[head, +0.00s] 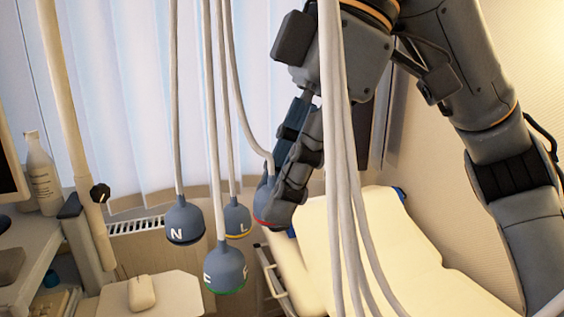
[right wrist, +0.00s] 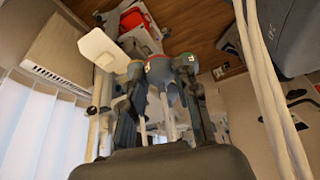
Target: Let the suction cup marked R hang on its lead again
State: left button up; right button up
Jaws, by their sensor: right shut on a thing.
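A blue-grey suction cup with a red rim (head: 264,207) is held in my right gripper (head: 284,192); its letter is hidden in the head view. My right gripper is shut on it from the upper right. Its lead (head: 247,133) bows down from the upper left and bends into the top of the cup. The cups marked N (head: 185,222), L (head: 237,218) and a green-rimmed one (head: 224,270) hang on straight leads left of the gripper. In the right wrist view, cups (right wrist: 160,70) show between the fingers. My left gripper is not in view.
Several pale leads (head: 340,150) hang in front of my right arm. A cream treatment couch (head: 390,250) stands below right. A desk with a white bottle (head: 42,175) is at left. A beige pole (head: 75,110) stands between the desk and the cups.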

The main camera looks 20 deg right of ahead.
jog(key=shift+f, duration=0.65)
jog(key=o, duration=1)
jog(key=shift+r, duration=0.1)
jog(key=v, duration=1.2)
